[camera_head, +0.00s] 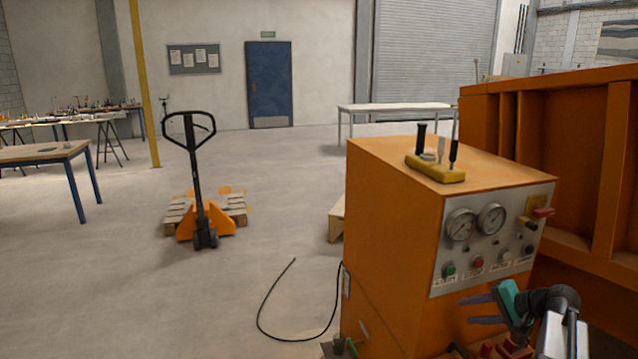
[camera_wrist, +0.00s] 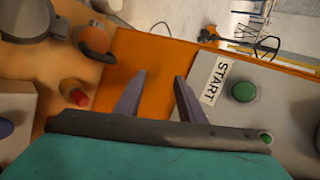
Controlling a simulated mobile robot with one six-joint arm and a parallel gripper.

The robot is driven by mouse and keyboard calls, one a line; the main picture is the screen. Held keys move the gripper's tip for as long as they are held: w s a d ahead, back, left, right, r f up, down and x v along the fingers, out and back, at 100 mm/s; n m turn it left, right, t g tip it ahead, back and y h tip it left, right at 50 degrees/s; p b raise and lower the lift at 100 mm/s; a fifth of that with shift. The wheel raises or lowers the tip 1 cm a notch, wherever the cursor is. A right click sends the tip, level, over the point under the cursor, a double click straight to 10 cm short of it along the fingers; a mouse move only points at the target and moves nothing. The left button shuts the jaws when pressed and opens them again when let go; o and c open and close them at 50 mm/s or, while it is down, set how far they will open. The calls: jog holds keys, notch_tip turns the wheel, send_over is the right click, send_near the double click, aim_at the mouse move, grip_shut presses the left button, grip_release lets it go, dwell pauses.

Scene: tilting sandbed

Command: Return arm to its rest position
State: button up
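My gripper (camera_head: 478,309) is at the lower right of the head view, in front of the orange control cabinet (camera_head: 395,215) and below its grey button panel (camera_head: 490,240). Its two purple-grey fingers are spread apart with nothing between them. In the wrist view my gripper (camera_wrist: 162,88) is open, its fingers over an orange surface. A green button (camera_wrist: 243,91) beside a START label (camera_wrist: 215,79) lies right of the fingers, apart from them. A red knob (camera_wrist: 80,97) lies to their left.
A yellow block with upright tools (camera_head: 435,169) stands on the cabinet. The orange sandbed wall (camera_head: 575,150) rises at right. A pallet jack (camera_head: 198,180) and black cable (camera_head: 268,298) are left on open floor.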

jog(key=s+a+f+n+g+h, duration=0.25)
jog(key=s+a+f+n, duration=0.2)
jog(key=a+f, duration=0.5)
jog(key=s+a+f+n+g+h, duration=0.1)
jog(key=s+a+f+n+g, duration=0.3)
jog(key=a+f, duration=0.55)
jog(key=s+a+f+n+g+h, duration=0.2)
jog(key=s+a+f, duration=0.3)
jog(key=a+f, duration=0.5)
jog(key=s+a+f+g+b, duration=0.1)
jog(key=s+f+g+b, duration=0.4)
jog(key=s+f, duration=1.7)
jog(key=s+b, duration=0.1)
jog(key=s, duration=0.2)
jog(key=shift+s+a+f+b, duration=0.2)
jog(key=shift+s+f+b, duration=0.1)
jog(key=shift+f+b, duration=0.05)
jog(key=shift+c, duration=0.4)
